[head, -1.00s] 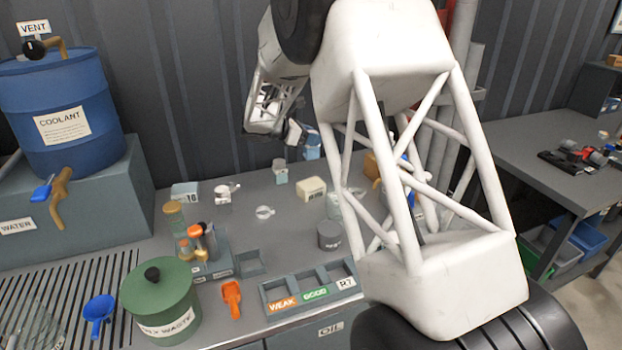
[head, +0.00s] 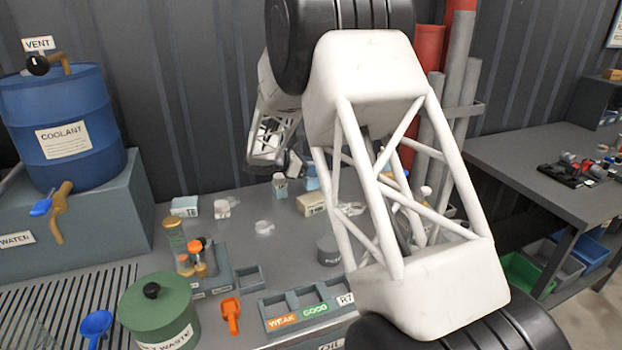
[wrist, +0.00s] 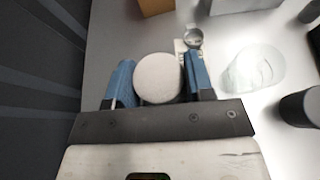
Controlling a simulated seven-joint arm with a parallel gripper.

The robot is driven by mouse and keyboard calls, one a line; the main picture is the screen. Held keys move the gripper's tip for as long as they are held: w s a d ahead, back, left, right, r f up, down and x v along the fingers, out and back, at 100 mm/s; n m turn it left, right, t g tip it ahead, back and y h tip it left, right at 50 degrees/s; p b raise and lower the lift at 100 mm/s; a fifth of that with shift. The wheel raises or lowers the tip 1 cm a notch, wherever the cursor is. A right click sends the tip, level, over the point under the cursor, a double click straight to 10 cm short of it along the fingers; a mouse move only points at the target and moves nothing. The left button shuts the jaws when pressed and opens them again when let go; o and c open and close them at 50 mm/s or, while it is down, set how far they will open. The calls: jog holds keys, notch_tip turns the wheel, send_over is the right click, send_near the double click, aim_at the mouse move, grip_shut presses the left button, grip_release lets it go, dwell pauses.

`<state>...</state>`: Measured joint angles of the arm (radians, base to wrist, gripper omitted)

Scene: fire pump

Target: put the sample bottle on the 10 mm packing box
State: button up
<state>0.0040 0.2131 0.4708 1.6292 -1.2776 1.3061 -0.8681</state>
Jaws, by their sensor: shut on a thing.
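My gripper (wrist: 158,82) is shut on a pale, round-topped thing, which I take to be the sample bottle (wrist: 158,78). Its white top shows between the two blue fingers in the wrist view; its lower part is hidden. In the head view a light blue part of my gripper (head: 312,177) shows near the wall at the back of the bench. The held bottle cannot be made out clearly there. A pale box with a dark mark, apparently the 10 mm packing box (head: 185,207), stands at the back left of the bench, left of my gripper.
A small pale-topped container (head: 280,183), a cream box (head: 311,205) and a dark cylinder (head: 328,247) stand around my gripper. A clear dish (wrist: 255,70) lies beside it. An orange-topped bottle rack (head: 197,263) and green waste bin (head: 160,310) are nearer the front.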

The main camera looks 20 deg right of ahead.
jog(key=shift+f, duration=1.95)
jog(key=shift+f, duration=0.2)
jog(key=o, duration=1)
jog(key=shift+r, duration=0.2)
jog(key=v, duration=1.2)
jog(key=shift+a, duration=0.1)
jog(key=shift+s, duration=0.1)
